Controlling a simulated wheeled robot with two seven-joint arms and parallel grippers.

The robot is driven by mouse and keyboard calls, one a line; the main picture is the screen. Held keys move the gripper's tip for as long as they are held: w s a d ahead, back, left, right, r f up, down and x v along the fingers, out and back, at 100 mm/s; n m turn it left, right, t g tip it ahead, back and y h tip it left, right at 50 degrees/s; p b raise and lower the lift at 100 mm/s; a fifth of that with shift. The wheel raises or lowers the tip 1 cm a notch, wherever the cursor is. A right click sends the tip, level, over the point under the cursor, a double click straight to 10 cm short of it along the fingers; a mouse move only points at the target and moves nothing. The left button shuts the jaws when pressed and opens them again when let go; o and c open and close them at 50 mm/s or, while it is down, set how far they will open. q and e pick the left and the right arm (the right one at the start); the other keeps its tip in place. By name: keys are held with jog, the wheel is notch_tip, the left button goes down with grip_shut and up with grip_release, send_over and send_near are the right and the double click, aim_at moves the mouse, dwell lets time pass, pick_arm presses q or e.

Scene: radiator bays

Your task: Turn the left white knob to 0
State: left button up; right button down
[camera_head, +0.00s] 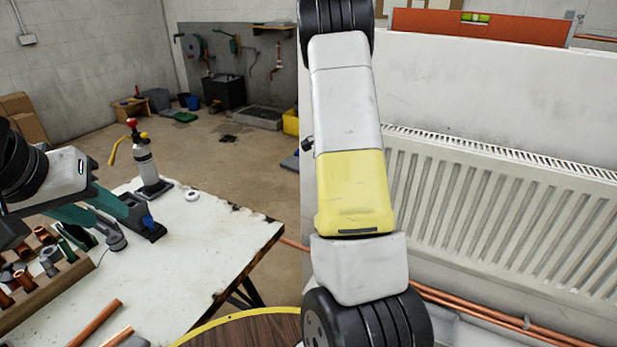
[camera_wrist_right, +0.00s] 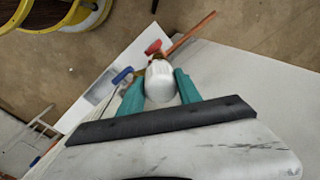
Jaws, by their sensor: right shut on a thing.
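In the right wrist view, a white rounded knob (camera_wrist_right: 160,82) sits between the two teal fingers of my right gripper (camera_wrist_right: 160,88). The gripper is shut on it. No number or mark on the knob can be read, and I cannot tell from this view whether it is the left one. In the head view, my right arm crosses in front of the white radiator (camera_head: 500,205), and the right gripper and knob are out of sight. My left gripper (camera_head: 115,222) is over the workbench at the left, its teal fingers apart.
In the right wrist view, a red handle (camera_wrist_right: 154,47), a blue handle (camera_wrist_right: 122,75) and a copper pipe (camera_wrist_right: 190,35) are close to the knob. Copper pipes (camera_head: 480,310) run below the radiator.

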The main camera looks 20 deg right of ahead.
jog(key=shift+w, duration=0.1)
jog(key=c, duration=0.8)
grip_release()
jog(key=shift+c, duration=0.2)
jog(key=r, duration=0.8)
jog(key=shift+s, duration=0.2)
